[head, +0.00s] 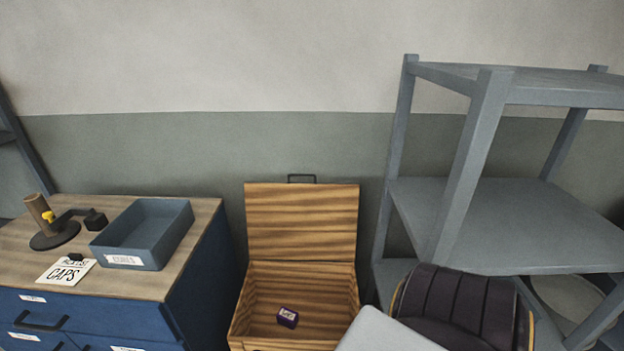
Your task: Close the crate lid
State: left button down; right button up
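The wooden crate (347,300) stands open against the wall at the lower middle of the head view. Its lid (302,225) is raised upright at the back, with a dark handle (302,178) on its top edge. A small purple box (287,317) with a pale label lies inside the crate. The crate's front is cut off by the bottom of the picture. Neither of my grippers is in view.
A blue drawer cabinet (190,300) stands left of the crate, bearing a grey-blue tray (145,232), a dark stand (55,235) and a CAPS card (66,271). Right are a grey shelf rack (470,160), a dark ribbed object (460,300) and a pale grey slab (385,333).

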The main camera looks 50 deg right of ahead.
aim_at(287, 220)
jog(key=z, duration=1.5)
